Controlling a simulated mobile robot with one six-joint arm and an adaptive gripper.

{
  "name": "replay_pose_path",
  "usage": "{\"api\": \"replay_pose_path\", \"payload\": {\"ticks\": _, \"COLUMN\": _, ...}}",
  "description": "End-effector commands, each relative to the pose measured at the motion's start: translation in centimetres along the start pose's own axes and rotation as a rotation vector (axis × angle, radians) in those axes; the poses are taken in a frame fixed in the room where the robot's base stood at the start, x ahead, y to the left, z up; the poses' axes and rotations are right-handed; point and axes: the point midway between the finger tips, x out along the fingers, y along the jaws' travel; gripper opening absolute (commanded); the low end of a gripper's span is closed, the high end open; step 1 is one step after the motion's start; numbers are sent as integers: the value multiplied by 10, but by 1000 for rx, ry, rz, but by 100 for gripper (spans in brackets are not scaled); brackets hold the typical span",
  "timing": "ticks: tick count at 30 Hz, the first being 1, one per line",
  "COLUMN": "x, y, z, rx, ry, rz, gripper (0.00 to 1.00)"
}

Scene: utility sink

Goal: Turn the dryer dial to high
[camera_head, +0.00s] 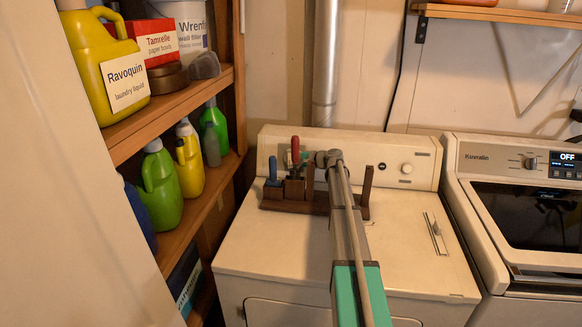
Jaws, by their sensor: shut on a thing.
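The cream dryer (280,240) stands in the middle with a raised control panel (370,152) at its back. A round pale dial (406,168) shows on the right part of this panel; its setting is too small to read. My gripper (312,158) is at the left-middle part of the panel, well left of that dial and close beside a red-handled tool. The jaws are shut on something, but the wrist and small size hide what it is. My arm hides the panel behind it, so I cannot tell whether another dial is there.
A wooden tool rack (293,203) with a blue-handled tool (272,168) stands on the dryer below my gripper. A shelf (165,118) of bottles is at left. A second machine (475,210) stands at right. The dryer top right of my arm is mostly clear.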

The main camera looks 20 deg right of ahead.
Motion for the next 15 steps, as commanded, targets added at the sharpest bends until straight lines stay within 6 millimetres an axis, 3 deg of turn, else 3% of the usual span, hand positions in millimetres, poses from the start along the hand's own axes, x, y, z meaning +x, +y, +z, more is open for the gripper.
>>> {"api": "replay_pose_path", "payload": {"ticks": 1, "x": 0, "y": 6, "z": 0, "rx": 10, "ry": -1, "rz": -18, "gripper": 28}}
{"api": "replay_pose_path", "payload": {"ticks": 15, "x": -1, "y": 2, "z": 1, "rx": 46, "ry": -1, "rz": -104, "gripper": 28}}
